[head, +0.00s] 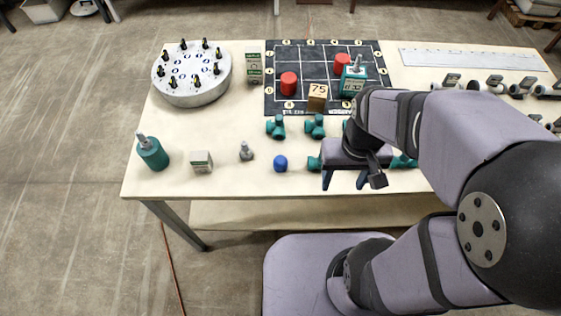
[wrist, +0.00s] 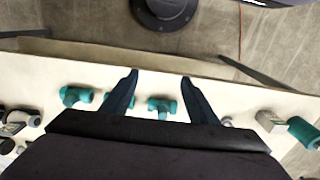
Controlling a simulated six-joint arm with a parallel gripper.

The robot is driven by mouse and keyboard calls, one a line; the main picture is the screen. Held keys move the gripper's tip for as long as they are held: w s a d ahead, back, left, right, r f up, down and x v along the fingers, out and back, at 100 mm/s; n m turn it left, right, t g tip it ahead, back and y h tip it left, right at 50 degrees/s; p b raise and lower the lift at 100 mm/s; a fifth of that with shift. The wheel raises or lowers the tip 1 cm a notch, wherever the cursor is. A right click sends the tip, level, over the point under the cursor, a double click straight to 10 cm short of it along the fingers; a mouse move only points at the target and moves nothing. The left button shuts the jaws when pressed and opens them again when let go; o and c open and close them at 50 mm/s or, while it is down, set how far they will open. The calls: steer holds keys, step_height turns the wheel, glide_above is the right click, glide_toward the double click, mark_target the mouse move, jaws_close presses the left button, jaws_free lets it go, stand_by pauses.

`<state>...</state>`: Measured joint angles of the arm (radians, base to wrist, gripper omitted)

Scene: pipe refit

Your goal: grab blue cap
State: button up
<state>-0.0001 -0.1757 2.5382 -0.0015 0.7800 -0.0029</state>
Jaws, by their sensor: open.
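The blue cap (head: 280,163) is a small rounded piece standing on the table near its front edge, left of my gripper. My gripper (head: 345,180) is open and empty, with its fingers pointing down near the front edge, to the right of the cap and apart from it. In the wrist view, my gripper's fingers (wrist: 160,82) are spread wide. A teal pipe fitting (wrist: 160,104) shows between them there. I cannot make out the blue cap in the wrist view.
A grey bolt (head: 246,151), a small box (head: 201,161) and a teal cylinder (head: 153,153) stand left of the cap. Teal fittings (head: 275,127) stand behind it. A round metal holder (head: 190,75) and a black grid mat (head: 325,65) lie farther back.

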steer(key=w+a+r+n+t+h+b, duration=0.25)
steer(key=a+n+t+h+b, duration=0.3)
steer(key=a+n, duration=0.65)
steer(key=w+a+r+n+t+h+b, duration=0.1)
steer(key=w+a+n+t+h+b, duration=0.55)
steer(key=n, duration=0.85)
steer(key=p, duration=0.2)
glide_toward(276, 165)
steer(key=shift+g+y, duration=0.4)
steer(key=w+d, duration=0.3)
steer(key=shift+w+r, duration=0.15)
steer(key=shift+r, duration=0.2)
steer(key=shift+f, duration=0.5)
steer(key=shift+r+p+x, duration=0.2)
steer(key=shift+p+x, duration=0.7)
steer(key=shift+x, duration=2.35)
steer(key=shift+w+d+f, duration=0.15)
steer(key=shift+w+d, duration=0.05)
steer(key=shift+d, duration=0.2)
steer(key=c, duration=1.1)
